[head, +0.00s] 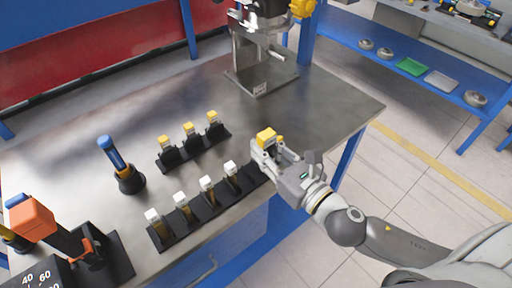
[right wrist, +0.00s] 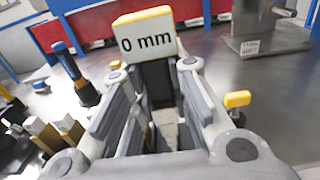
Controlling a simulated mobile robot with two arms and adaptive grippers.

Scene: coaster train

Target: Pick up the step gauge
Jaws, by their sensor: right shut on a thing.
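A block with a yellow top and a white face marked "0 mm" (right wrist: 147,42) stands upright at my right gripper. It looks like the step gauge; in the head view its yellow top (head: 266,134) shows over the jaws. My right gripper (head: 268,152) is shut on it, at the right end of the front black rack (head: 203,213). The fingers (right wrist: 158,95) hide its lower part, so I cannot tell whether it still touches a rack. My left gripper is not in view.
Several white-topped pieces (head: 207,183) stand in the front rack. A back rack (head: 197,152) holds three yellow-topped pieces. A blue-handled tool (head: 112,153) stands left of them, an orange device (head: 33,216) at far left. A metal stand (head: 262,79) is behind; the steel table (head: 325,108) is bare at right.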

